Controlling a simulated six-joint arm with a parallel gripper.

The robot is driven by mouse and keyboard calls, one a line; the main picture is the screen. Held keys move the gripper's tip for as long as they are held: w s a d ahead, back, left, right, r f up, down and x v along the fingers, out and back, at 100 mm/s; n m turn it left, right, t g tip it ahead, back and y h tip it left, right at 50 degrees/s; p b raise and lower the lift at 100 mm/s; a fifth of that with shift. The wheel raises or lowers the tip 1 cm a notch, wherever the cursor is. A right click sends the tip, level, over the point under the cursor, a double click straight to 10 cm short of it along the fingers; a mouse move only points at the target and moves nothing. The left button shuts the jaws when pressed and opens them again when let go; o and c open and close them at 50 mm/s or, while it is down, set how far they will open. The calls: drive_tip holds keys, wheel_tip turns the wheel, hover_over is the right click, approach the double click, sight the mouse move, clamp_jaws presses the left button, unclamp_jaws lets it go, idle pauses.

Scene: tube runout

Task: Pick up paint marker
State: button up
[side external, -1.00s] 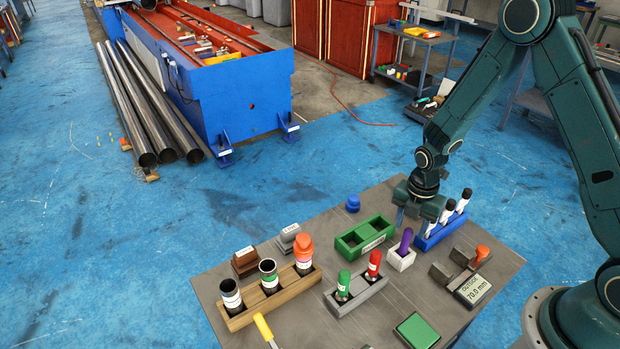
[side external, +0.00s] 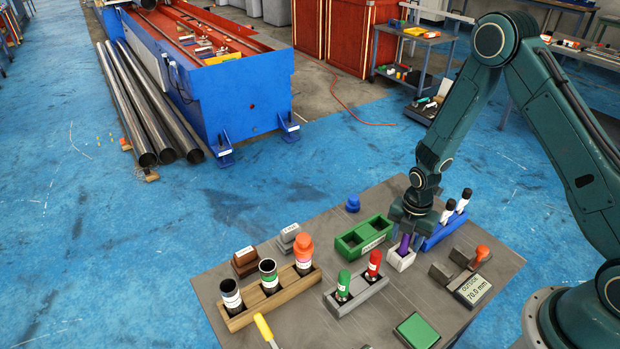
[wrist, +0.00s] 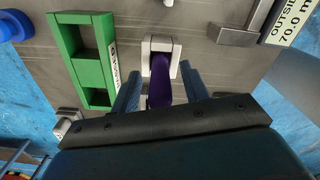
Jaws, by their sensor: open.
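A purple marker (side external: 404,243) stands in a small white holder (side external: 401,261) near the right part of the table. In the wrist view the purple marker (wrist: 160,82) rises from the white holder (wrist: 148,46) between the two blue fingers. My gripper (side external: 404,236) is open and straddles the purple marker from above. In the wrist view the fingers of my gripper (wrist: 160,74) sit on either side of it with small gaps. The gripper hides the marker's top in the side view. White markers with black caps (side external: 448,210) stand in a blue rack (side external: 434,240) just behind.
A green two-slot block (side external: 350,243) stands left of the white holder. A grey rack (side external: 360,298) holds a green and a red marker. A wooden rack (side external: 270,303) holds dark tubes. A caliper-like gauge (side external: 472,289) lies right. The table (side external: 320,328) has bare patches at the front.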

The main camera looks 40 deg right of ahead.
clamp_jaws()
drive_tip(key=shift+r, duration=0.1)
idle(0.4)
wheel_tip(320, 180, up, 20)
idle(0.9)
idle(0.4)
